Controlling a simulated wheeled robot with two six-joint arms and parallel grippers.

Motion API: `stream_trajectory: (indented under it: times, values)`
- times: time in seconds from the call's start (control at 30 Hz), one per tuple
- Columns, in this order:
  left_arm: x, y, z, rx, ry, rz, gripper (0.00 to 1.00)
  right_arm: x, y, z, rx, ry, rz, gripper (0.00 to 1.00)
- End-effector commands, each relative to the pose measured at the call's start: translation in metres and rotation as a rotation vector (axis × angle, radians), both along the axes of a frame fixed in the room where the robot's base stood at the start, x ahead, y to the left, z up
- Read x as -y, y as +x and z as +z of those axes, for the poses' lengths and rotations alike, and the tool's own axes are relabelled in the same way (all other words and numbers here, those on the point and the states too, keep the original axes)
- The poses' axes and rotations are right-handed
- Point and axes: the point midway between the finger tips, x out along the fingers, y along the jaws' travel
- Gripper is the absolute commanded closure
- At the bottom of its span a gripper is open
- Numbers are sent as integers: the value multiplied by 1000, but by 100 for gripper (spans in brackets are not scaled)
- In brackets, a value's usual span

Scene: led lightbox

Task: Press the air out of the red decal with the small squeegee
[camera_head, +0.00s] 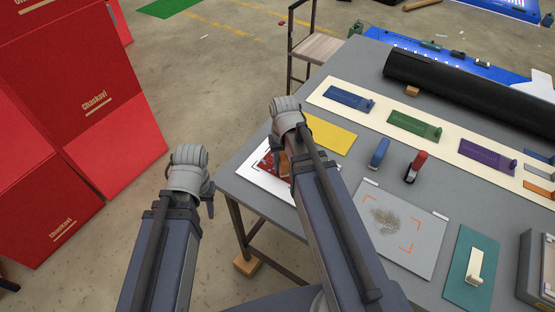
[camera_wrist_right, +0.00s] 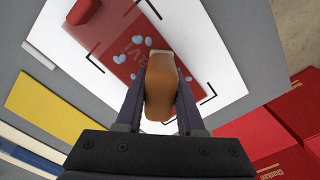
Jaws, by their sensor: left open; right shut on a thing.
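My right gripper (camera_wrist_right: 161,100) is shut on the small squeegee (camera_wrist_right: 162,85), which has an orange-brown body and a pale end. The squeegee is over the decal's edge; whether it touches is unclear. A red raised block (camera_wrist_right: 83,11) sits at the decal's far end. My left gripper (camera_head: 208,203) is open and empty, off the table's left side, mostly hidden by its wrist.
A yellow sheet (camera_head: 331,134) lies behind the panel. A blue tool (camera_head: 379,153) and a red tool (camera_head: 415,166) stand to the right. Red boxes (camera_head: 75,85) stand left.

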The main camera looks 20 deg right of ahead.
Motion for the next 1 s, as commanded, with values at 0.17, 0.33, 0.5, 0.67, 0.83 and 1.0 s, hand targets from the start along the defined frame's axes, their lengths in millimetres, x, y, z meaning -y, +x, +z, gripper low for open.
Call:
stream_trajectory:
  times: [0.17, 0.33, 0.5, 0.67, 0.83, 1.0]
  values:
    - [0, 0, -1, 0, 0, 0, 57, 7, -10, -1, 0, 0, -1, 100]
    - [0, 0, -1, 0, 0, 0, 57, 8, -11, -1, -1, -1, 0, 100]
    - [0, 0, -1, 0, 0, 0, 57, 13, -17, -1, -2, -2, -1, 100]
    - [0, 0, 0, 0, 0, 0, 57, 20, -28, 0, -2, -2, -2, 100]
    - [0, 0, 1, 0, 0, 0, 57, 29, -39, 1, -1, -1, -2, 100]
    - [0, 0, 1, 0, 0, 0, 57, 32, -42, 1, 0, 0, 0, 100]
